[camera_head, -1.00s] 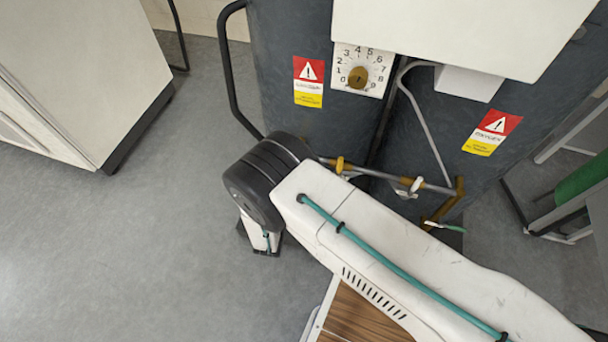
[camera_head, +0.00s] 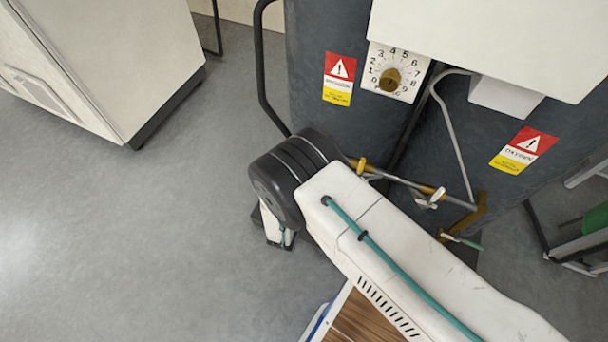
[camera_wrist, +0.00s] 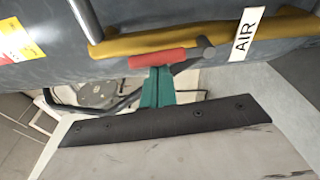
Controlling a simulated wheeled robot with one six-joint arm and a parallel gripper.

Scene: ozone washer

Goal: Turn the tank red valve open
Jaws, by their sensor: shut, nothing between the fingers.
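In the wrist view a red valve handle (camera_wrist: 170,58) lies along the underside of a mustard-yellow pipe (camera_wrist: 150,42) that bears a white AIR label (camera_wrist: 248,33). My gripper (camera_wrist: 158,72) has its teal fingers together, just below the red handle. The tips are very close to the handle; I cannot tell whether they touch it. In the head view the yellow-brown pipe (camera_head: 481,212) runs low on the front of the dark tanks (camera_head: 322,125). My arm covers part of the area, and the red handle cannot be made out there.
A numbered dial (camera_head: 390,79) and warning stickers sit on the tanks. A thin grey pipe (camera_head: 452,125) bends down in front of them. A black rail (camera_head: 262,70) stands at their left. A white cabinet (camera_head: 120,70) is at far left, with clear floor (camera_head: 150,220) before it.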

